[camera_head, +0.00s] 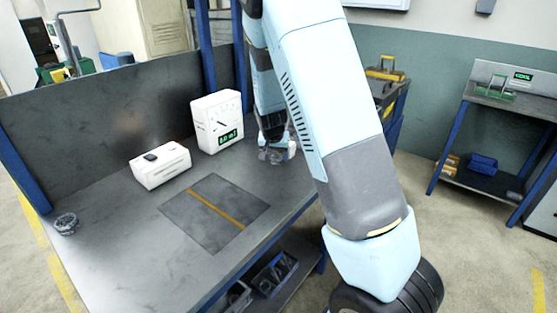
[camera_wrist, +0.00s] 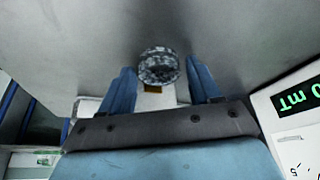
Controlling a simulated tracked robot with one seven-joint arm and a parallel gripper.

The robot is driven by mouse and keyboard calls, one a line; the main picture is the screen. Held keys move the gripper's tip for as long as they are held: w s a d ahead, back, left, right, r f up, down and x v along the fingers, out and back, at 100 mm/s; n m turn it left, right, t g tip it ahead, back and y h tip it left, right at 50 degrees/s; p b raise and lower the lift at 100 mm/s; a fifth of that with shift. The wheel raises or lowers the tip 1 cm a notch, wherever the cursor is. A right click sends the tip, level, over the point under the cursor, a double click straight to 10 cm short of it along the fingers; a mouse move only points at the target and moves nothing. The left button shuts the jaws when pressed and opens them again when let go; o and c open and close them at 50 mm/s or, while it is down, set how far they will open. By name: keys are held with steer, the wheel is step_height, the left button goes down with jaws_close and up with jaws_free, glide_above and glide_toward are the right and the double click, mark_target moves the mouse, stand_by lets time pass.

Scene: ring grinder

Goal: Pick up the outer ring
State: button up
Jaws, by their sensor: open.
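A mottled grey metal ring (camera_wrist: 158,66) lies on the bench top in the wrist view, ahead of and between my fingertips. My gripper (camera_wrist: 161,72) is open, with one blue finger to each side of the ring, and I see no contact. In the head view my gripper (camera_head: 272,138) points down over the far right part of the bench, close above a small grey ring-like part (camera_head: 270,156). A second dark grey ring (camera_head: 66,223) lies at the bench's left edge. I cannot tell from the frames which one is the outer ring.
The bench top (camera_head: 130,260) carries a dark mat (camera_head: 225,225) with an orange stripe. A white display box (camera_head: 216,122) stands left of my gripper, with a low white box (camera_head: 160,166) beside it. A back panel (camera_head: 110,120) borders the bench. The front left is clear.

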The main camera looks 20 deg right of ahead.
steer(key=shift+d+f, duration=0.1)
steer(key=shift+f, duration=0.1)
steer(key=c, duration=1)
steer(key=shift+o, duration=0.2)
steer(key=shift+r, duration=0.1)
